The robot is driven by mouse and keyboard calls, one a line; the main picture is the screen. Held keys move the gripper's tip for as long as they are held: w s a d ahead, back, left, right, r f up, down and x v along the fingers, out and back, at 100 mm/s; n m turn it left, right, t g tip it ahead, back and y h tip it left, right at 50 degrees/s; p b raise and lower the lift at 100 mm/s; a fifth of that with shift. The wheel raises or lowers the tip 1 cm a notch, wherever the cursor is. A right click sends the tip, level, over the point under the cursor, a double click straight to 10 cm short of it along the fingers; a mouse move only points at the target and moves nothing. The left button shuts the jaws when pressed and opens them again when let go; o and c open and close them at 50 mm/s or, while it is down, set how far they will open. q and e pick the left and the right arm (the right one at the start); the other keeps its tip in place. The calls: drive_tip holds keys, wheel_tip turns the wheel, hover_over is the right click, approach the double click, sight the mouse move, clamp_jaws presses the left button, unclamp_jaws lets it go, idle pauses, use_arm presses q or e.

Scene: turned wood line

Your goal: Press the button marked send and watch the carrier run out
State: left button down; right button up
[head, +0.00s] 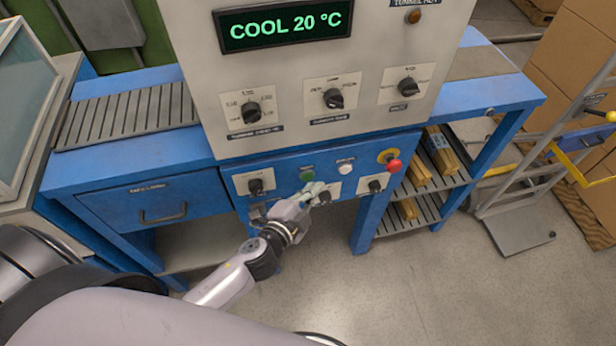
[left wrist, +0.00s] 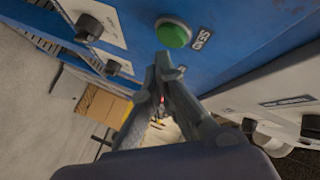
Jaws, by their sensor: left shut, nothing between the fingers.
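The green button also shows in the head view (head: 307,174), just above my left gripper (head: 312,190). In the left wrist view my left gripper (left wrist: 164,62) is shut and empty, with its fingertips close below the button's edge in the picture. I cannot tell whether they touch it. No carrier can be made out. My right gripper is in neither view.
The blue panel also holds a white button (head: 345,167), a red stop button (head: 393,165) and several black knobs. Above it a grey cabinet has a display (head: 284,24) reading COOL 20 °C.

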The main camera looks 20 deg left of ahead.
use_arm(q)
drive_tip(key=shift+w+a, duration=0.1)
drive_tip(key=shift+w+a, duration=0.15)
drive_tip(key=shift+w, duration=0.1)
idle(0.3)
